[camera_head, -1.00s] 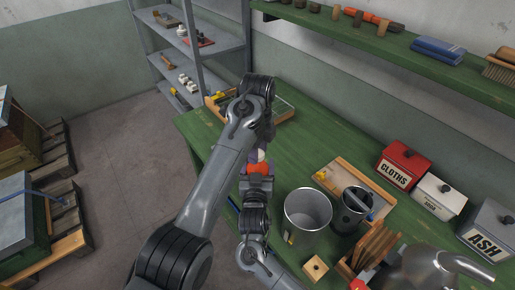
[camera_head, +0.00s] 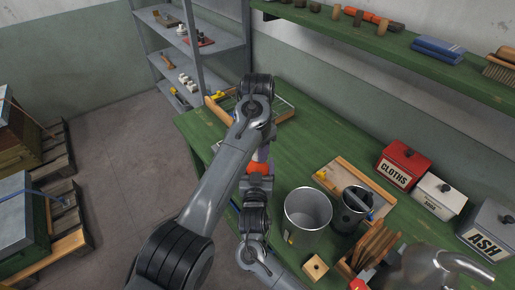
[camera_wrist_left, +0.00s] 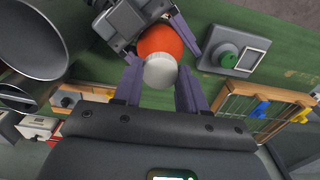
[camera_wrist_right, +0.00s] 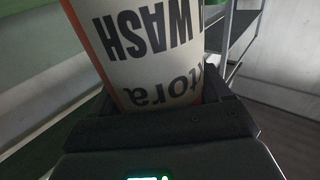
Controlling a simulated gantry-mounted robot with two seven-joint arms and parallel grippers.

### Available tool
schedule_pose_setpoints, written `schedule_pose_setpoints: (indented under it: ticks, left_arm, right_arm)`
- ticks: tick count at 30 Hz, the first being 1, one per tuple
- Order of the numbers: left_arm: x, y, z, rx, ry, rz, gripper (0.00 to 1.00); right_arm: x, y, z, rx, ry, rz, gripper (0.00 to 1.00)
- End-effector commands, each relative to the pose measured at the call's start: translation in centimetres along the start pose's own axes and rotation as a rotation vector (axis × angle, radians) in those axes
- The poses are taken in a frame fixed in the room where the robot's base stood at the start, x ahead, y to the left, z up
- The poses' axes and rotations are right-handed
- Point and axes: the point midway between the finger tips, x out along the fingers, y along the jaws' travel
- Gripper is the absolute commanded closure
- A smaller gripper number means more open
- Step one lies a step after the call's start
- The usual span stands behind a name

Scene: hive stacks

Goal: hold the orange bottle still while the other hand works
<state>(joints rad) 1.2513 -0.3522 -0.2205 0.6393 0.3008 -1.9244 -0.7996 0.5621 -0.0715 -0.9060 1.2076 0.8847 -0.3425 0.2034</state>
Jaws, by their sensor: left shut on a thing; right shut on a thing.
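The orange bottle (camera_head: 257,168) is over the green bench's near edge, mostly hidden by my arms in the head view. The left wrist view shows its orange top (camera_wrist_left: 160,40) and white cap (camera_wrist_left: 160,71). My left gripper (camera_wrist_left: 160,88) is shut on the cap, one purple finger on each side. My right gripper (camera_wrist_right: 155,98) is shut on the bottle's body, whose white label (camera_wrist_right: 150,45) reads WASH upside down. My right gripper also shows in the head view (camera_head: 258,176), just below the bottle's orange part.
A metal bucket (camera_head: 307,212) and a dark grey can (camera_head: 352,208) stand close on the right. A wooden tray (camera_head: 340,170) lies behind them.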

Motion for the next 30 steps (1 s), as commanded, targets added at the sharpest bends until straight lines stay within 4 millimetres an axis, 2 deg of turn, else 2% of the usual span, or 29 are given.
schedule_pose_setpoints:
  ticks: [8, 9, 14, 23, 30]
  left_arm:
    - [0.0, 0.0, 0.0, -0.016, 0.002, -0.002, 0.95]
    - [0.0, 0.0, 0.0, -0.016, 0.002, -0.002, 0.57]
    - [0.0, 0.0, 0.0, -0.014, 0.001, -0.002, 0.33]
    - [-0.1, 0.0, 0.0, -0.013, 0.001, -0.001, 0.33]
    - [-1.9, 0.0, -0.1, -0.013, 0.002, -0.003, 0.33]
  right_arm:
    - [0.0, -0.1, 0.1, -0.001, -0.001, -0.001, 1.00]
    - [-0.1, -0.1, 0.1, -0.001, -0.001, -0.001, 1.00]
    - [0.0, -0.1, 0.1, 0.000, -0.001, -0.001, 1.00]
    - [0.0, -0.1, 0.0, 0.000, -0.001, -0.001, 1.00]
    - [0.0, 0.0, 0.0, 0.000, -0.001, -0.001, 1.00]
